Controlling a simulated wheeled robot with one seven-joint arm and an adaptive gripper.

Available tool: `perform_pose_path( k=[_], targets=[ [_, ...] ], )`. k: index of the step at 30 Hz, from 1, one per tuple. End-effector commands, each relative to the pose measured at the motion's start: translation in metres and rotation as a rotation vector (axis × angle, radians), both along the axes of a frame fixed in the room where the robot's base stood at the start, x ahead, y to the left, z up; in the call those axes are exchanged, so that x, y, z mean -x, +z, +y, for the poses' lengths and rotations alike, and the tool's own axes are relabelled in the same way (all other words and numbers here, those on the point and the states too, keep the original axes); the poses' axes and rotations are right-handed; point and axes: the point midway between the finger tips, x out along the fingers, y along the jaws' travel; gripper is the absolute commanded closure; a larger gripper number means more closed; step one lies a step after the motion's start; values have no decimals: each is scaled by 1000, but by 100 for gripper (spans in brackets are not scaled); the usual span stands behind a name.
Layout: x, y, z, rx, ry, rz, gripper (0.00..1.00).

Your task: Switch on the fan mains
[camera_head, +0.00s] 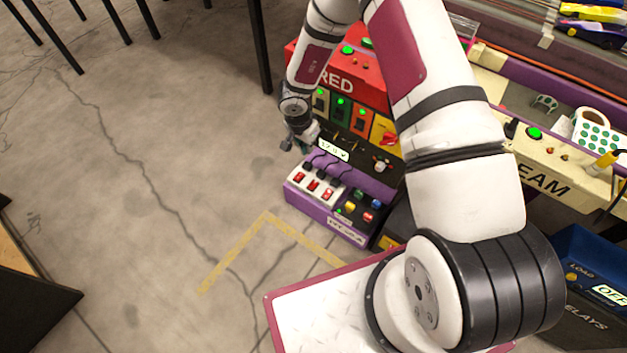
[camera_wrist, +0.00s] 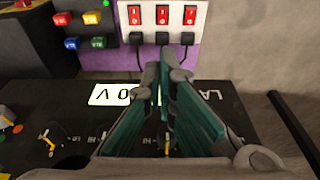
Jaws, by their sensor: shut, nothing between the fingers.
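Three red rocker switches, left (camera_wrist: 134,15), middle (camera_wrist: 162,15) and right (camera_wrist: 190,15) in the wrist view, sit side by side on a white strip (camera_head: 318,200) with black plugs and cords. The strip is on a purple-fronted unit (camera_head: 297,199). No label that I can read tells which switch is the fan mains. My gripper (camera_wrist: 160,72) is shut and empty, its fingertips below the switch row in the wrist view, over the dark panel. In the head view my gripper (camera_head: 288,146) is small, left of the lit voltage display (camera_head: 333,150). Contact is not visible.
Coloured buttons (camera_wrist: 92,18) sit beside the strip. The dark panel (camera_wrist: 70,100) carries the display and small knobs. A red cabinet (camera_head: 372,83) with green-lit switches stands behind. Open concrete floor (camera_head: 130,180) lies to the left; black legs (camera_head: 258,45) stand at the back.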

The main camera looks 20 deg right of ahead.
Motion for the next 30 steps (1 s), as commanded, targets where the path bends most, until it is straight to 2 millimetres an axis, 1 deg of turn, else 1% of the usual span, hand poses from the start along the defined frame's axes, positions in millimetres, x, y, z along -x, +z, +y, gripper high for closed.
perform_pose_path(
  k=[9, 11, 14, 30],
  targets=[
    [0, -1, 0, -1, 0, -1, 100],
    [-1, -5, 0, -1, 0, -1, 100],
    [-2, -15, -2, 0, 0, 0, 100],
    [-14, -119, -18, -1, 0, -1, 100]
  ],
)
